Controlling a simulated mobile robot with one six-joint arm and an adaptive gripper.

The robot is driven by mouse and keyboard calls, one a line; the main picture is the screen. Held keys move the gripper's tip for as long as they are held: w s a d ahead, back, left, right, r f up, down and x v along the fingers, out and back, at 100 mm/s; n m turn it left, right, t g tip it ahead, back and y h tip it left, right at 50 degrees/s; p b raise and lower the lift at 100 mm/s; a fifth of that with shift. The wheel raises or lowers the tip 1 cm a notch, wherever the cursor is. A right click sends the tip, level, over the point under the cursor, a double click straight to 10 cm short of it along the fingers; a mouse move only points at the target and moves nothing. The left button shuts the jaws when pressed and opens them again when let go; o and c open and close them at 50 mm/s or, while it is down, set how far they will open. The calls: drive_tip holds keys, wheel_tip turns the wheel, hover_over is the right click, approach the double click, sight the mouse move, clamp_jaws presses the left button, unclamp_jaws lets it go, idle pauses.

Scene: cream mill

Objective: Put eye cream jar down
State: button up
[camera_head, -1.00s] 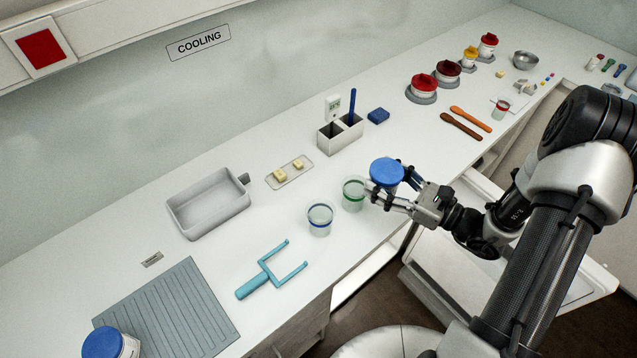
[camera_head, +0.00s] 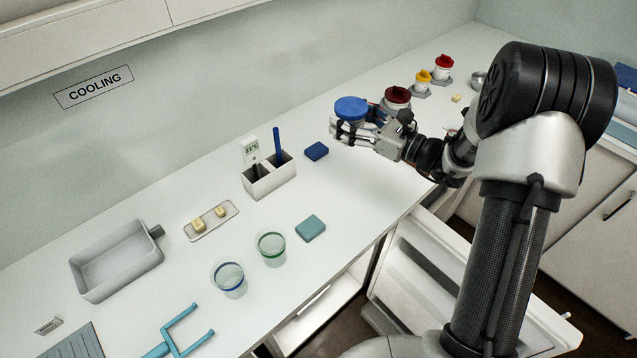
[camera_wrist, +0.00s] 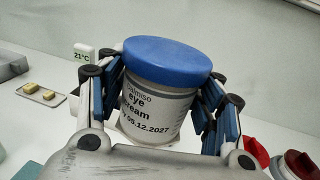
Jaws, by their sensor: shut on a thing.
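The eye cream jar (camera_wrist: 152,100) is white with a blue lid, and its label reads "eye cream" in the wrist view. My gripper (camera_head: 352,128) is shut on it, with the fingers on both sides of the jar's body. In the head view the jar's blue lid (camera_head: 351,107) shows above the fingers, and the body is mostly hidden. The jar looks upright, over the back part of the white counter (camera_head: 345,190). I cannot tell whether its base touches the counter.
A jar with a dark red lid (camera_head: 397,96) stands just right of my gripper, partly hidden. A blue block (camera_head: 316,151) and a grey holder (camera_head: 270,181) are to the left.

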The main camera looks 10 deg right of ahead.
wheel_tip(320, 180, down, 19)
drive_tip(key=b, duration=0.5)
drive_tip(key=shift+f+b, duration=0.1)
drive_tip(key=shift+b, duration=0.2)
drive_tip(key=shift+f, duration=0.2)
drive_tip(key=o, duration=1.3)
drive_tip(key=shift+c, duration=0.2)
